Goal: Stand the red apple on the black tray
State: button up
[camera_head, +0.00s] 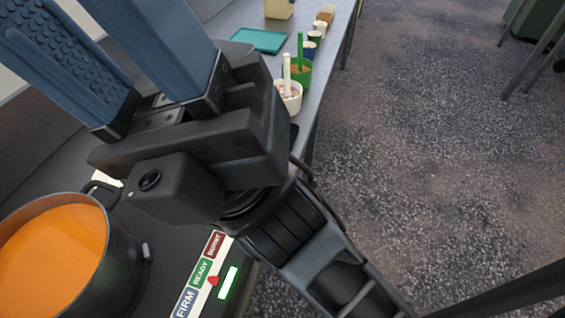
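No red apple can be made out in the head view. No black tray can be identified for certain either; a small dark edge beside my gripper on the right is mostly covered by it. My gripper (80,22) fills the upper left, with two blue padded fingers pointing up and left. The fingers are apart, with a clear gap and nothing seen between them. The fingertips run to or past the top edge of the picture.
A dark pot (122,262) of orange liquid stands lower left. Beside it is a label strip (200,272) with a red pointer by READY and a lit green bar (227,283). Sprinkle cups (289,103), (305,76) and a teal tray (259,40) stand on the counter. Open floor lies right.

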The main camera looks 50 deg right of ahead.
jog(key=s+d+f+m+t+h, duration=0.1)
jog(key=d+f+m+t+h, duration=0.15)
jog(key=f+m+h, duration=0.8)
jog(key=s+d+f+m+t+h, duration=0.15)
jog(key=d+f+m+h, duration=0.35)
jog(key=m+h, duration=1)
jog(key=s+d+f+m+g, duration=0.2)
jog(key=s+f+m+g, duration=0.1)
jog(key=s+f, duration=0.3)
jog(key=s+d+f+m+g, duration=0.2)
jog(key=s+f+m+g, duration=0.2)
jog(key=s+f, duration=0.3)
notch_tip(320, 180, down, 3)
jog(key=shift+s+d+r+g, duration=0.1)
jog(key=shift+s+d+g, duration=0.2)
jog(key=shift+g, duration=0.6)
jog(key=shift+y, duration=0.25)
